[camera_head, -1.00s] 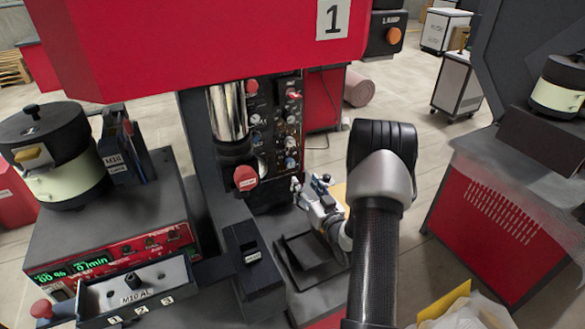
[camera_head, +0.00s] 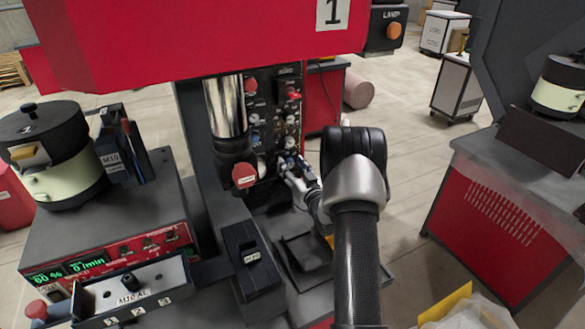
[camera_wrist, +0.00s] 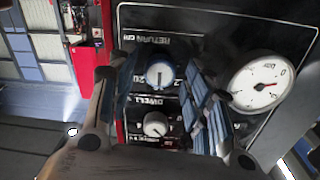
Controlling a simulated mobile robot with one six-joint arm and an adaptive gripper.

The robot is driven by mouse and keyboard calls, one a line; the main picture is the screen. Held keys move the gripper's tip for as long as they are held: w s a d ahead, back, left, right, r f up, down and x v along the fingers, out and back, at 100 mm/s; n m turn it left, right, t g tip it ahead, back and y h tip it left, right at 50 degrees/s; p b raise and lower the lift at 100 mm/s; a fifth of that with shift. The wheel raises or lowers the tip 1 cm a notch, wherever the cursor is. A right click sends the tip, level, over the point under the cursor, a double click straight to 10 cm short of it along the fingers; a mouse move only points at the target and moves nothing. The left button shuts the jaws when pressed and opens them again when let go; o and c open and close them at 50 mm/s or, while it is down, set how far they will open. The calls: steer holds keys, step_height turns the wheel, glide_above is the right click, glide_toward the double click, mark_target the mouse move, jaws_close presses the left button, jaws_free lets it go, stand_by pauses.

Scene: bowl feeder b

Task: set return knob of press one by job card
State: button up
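Press one (camera_head: 210,35) is the red machine marked 1, with a dark control panel (camera_head: 268,105) of small knobs, a red control and gauges. My gripper (camera_head: 287,163) is at the lower part of this panel. In the wrist view, its two fingers (camera_wrist: 160,80) are open, one on each side of a round blue-grey knob (camera_wrist: 160,74), with gaps showing. A RETURN label (camera_wrist: 163,38) is above this knob in the picture and a DWELL label (camera_wrist: 148,101) is below it. A second, pale knob (camera_wrist: 155,125) sits lower. I see no job card clearly.
In the head view, the press ram (camera_head: 226,110) with a red-capped end hangs close left of my gripper. A dark tray (camera_head: 305,255) lies below. A red feeder unit (camera_head: 110,250) stands at left.

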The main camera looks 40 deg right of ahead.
steer(key=c, duration=0.9)
steer(key=shift+m, duration=0.3)
steer(key=m+b, duration=0.1)
steer(key=m, duration=0.7)
steer(key=shift+d+b, duration=0.1)
steer(key=shift+b, duration=0.3)
steer(key=shift+m, duration=0.3)
steer(key=o, duration=1.1)
steer(key=shift+c, duration=0.2)
